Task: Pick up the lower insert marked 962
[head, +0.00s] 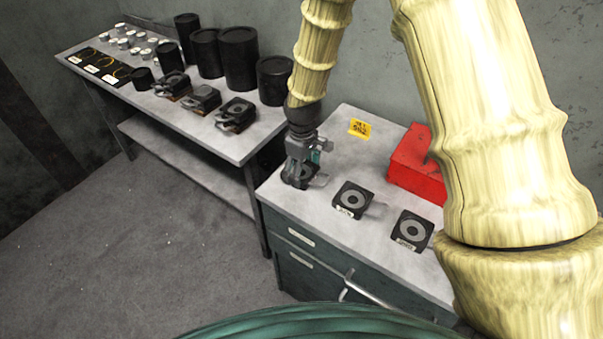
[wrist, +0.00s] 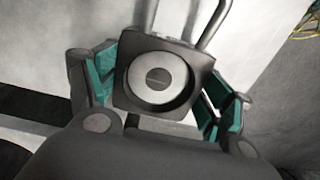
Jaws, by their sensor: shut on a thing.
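My gripper (head: 299,172) is at the left end of the grey cabinet top, shut on a dark square insert (wrist: 121,96) with a pale ring in its middle and a loop handle. In the wrist view the teal finger pads of my gripper (wrist: 162,98) stand on either side of this insert. No marking on it can be read. In the head view the gripper partly hides the insert (head: 312,180). Two similar inserts, a middle one (head: 351,199) and a right one (head: 411,230), lie on the cabinet top with white labels too small to read.
A long table (head: 240,148) at the left holds black cylinders (head: 238,58), several dark tools and small pale pieces. The floor in front is clear.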

